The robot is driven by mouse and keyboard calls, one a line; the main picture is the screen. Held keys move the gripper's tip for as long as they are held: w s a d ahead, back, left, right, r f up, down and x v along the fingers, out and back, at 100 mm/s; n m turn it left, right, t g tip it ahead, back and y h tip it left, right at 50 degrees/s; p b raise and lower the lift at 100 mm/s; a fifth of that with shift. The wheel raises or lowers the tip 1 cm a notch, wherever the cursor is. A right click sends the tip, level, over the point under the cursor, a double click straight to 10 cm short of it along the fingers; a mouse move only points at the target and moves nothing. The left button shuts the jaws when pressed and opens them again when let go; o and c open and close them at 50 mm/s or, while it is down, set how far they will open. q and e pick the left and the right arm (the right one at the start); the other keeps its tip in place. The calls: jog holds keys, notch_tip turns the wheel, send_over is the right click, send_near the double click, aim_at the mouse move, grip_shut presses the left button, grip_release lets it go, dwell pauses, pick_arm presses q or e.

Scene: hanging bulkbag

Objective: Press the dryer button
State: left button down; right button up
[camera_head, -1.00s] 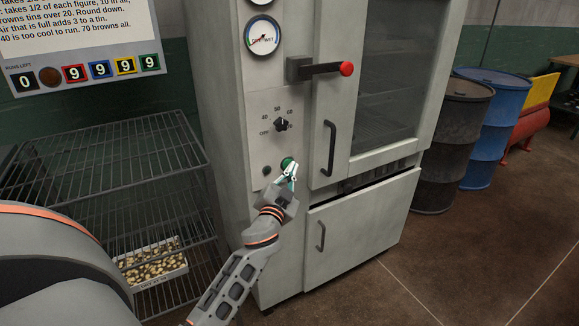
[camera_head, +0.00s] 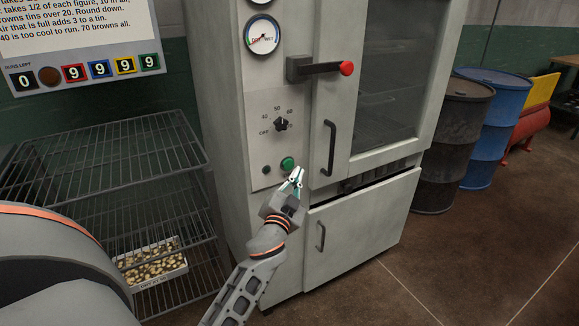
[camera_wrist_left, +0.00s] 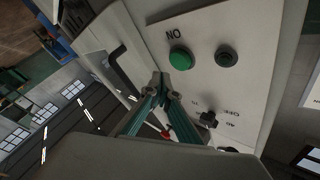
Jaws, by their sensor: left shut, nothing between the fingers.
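The dryer (camera_head: 258,70) is a tall pale grey cabinet in the middle of the head view. Its green button (camera_head: 287,164) sits low on the control panel, beside a small dark round fitting (camera_head: 267,170). In the left wrist view the green button (camera_wrist_left: 181,59) shows under the lettering "ON", clear of the fingers. My left gripper (camera_head: 298,171) is shut and empty, its tips just right of and below the button in the head view. The fingertips (camera_wrist_left: 163,76) also show in the wrist view, apart from the button. My right gripper is not in view.
Above the button are a temperature dial (camera_head: 281,124) and a red-ended lever (camera_head: 325,68). A black door handle (camera_head: 329,148) stands close to my left gripper. A wire rack (camera_head: 120,150) with a tray (camera_head: 152,268) is at left; drums (camera_head: 452,140) are at right.

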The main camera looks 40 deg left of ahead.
pick_arm(q)
jog(key=d, duration=0.1)
jog(key=s+d, duration=0.1)
jog(key=d, duration=0.1)
jog(key=shift+s, duration=0.15)
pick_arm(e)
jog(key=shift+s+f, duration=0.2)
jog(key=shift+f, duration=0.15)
pick_arm(q)
jog(key=s+d+f+g+h+p, duration=0.2)
jog(key=s+d+f, duration=0.5)
jog(key=s, duration=0.4)
jog(key=s+d+f+m+g+h+p, duration=0.1)
jog(key=s+d+f+g+h+p, duration=0.2)
jog(key=s+d+f, duration=0.4)
jog(key=s+d+f+g+h+p, duration=0.2)
jog(key=s+d+f+h+p, duration=0.2)
jog(key=s, duration=1.1)
jog(key=d+f+h, duration=0.1)
jog(key=d+f, duration=0.2)
jog(key=f, duration=0.1)
jog(key=shift+s+d+f+g, duration=0.15)
jog(key=shift+s+g, duration=0.05)
jog(key=shift+g, duration=0.1)
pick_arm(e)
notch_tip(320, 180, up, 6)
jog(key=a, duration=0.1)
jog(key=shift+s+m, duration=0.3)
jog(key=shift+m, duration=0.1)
